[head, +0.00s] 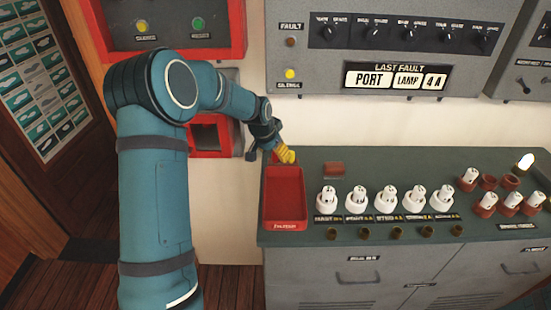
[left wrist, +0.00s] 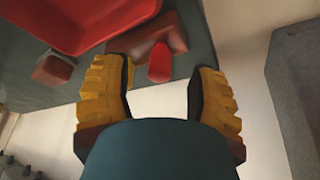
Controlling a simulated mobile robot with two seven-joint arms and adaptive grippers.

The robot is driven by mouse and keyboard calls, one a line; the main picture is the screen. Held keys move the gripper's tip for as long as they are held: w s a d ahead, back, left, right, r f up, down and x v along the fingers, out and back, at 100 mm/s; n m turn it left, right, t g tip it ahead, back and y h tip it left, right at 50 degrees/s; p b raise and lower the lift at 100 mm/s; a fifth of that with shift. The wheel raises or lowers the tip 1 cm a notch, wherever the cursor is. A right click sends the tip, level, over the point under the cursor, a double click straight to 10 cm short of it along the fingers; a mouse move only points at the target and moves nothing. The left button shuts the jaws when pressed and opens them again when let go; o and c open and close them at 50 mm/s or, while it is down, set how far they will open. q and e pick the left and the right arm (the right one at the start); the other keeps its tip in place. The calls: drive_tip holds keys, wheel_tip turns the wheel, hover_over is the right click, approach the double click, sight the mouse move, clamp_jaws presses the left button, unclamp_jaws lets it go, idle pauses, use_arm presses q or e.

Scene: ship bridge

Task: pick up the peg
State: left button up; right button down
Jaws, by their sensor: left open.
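In the left wrist view, a bright red, round-ended piece (left wrist: 159,62), which looks like the peg, stands against a darker red-brown block (left wrist: 150,32) at the cabinet's edge. My left gripper (left wrist: 160,88) has its yellow ribbed fingers apart, with the red piece showing in the gap between them. The fingers do not visibly touch it. In the head view my left gripper (head: 287,155) is over the cabinet's back left corner, just behind the red tray (head: 285,222). There the gripper mostly hides the peg. My right gripper is not in view.
The grey cabinet top (head: 400,162) holds a small red-brown block (head: 334,168), a row of white numbered plugs (head: 358,198), and several red sockets, some with white plugs, at the right. A fault panel (head: 395,50) hangs above.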

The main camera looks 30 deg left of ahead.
sight(274, 153)
use_arm(q)
drive_tip(key=shift+w+f, duration=0.25)
drive_tip(key=shift+f, duration=0.4)
drive_tip(key=c, duration=0.9)
drive_tip(key=shift+r, duration=0.15)
drive_tip(key=r, duration=0.7)
drive_tip(key=shift+s+p, duration=0.25)
drive_tip(key=shift+p, duration=0.15)
drive_tip(key=s+a, duration=0.2)
drive_tip(key=s, duration=1.5)
drive_tip(key=shift+s+f+b, duration=0.15)
drive_tip(key=shift+s+b, duration=0.05)
drive_tip(key=shift+b, duration=0.1)
